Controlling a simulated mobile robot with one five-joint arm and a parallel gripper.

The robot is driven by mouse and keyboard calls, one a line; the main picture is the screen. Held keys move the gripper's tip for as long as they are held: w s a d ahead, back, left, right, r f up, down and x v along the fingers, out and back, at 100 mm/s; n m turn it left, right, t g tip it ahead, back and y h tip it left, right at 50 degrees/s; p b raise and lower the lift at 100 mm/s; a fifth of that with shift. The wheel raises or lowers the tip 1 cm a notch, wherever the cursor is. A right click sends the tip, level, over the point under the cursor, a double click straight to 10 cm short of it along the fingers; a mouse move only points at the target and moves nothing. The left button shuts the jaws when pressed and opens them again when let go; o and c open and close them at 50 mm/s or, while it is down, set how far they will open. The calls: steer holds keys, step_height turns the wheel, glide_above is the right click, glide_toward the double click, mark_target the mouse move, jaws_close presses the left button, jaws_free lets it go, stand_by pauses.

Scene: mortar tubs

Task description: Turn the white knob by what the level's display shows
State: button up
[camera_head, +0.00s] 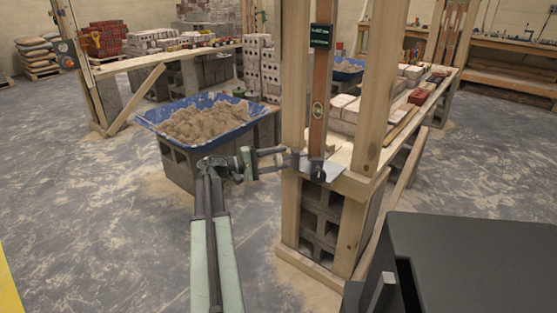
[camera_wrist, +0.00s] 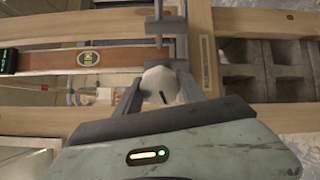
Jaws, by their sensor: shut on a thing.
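The white knob (camera_wrist: 160,86) shows in the wrist view with a short dark mark on its face. My gripper (camera_wrist: 160,78) is shut on it, one finger on each side. In the head view my gripper (camera_head: 296,160) reaches the foot of the level between wooden posts; the knob cannot be made out there. The level (camera_head: 319,85) is a brown upright bar with a vial, and its dark display (camera_head: 320,36) has green characters too small to read. The level (camera_wrist: 120,59) lies across the left of the wrist view, with the display (camera_wrist: 8,61) cut by the edge.
Wooden posts (camera_head: 374,90) stand close on both sides of the level. A plank bench with bricks (camera_head: 345,112) is behind. The floor at left is clear.

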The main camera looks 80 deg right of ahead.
steer(key=shift+w, duration=0.15)
steer(key=o, duration=1.4)
steer(key=shift+c, duration=0.2)
steer(key=v, duration=0.7)
steer(key=shift+w, duration=0.35)
steer(key=shift+a, duration=0.15)
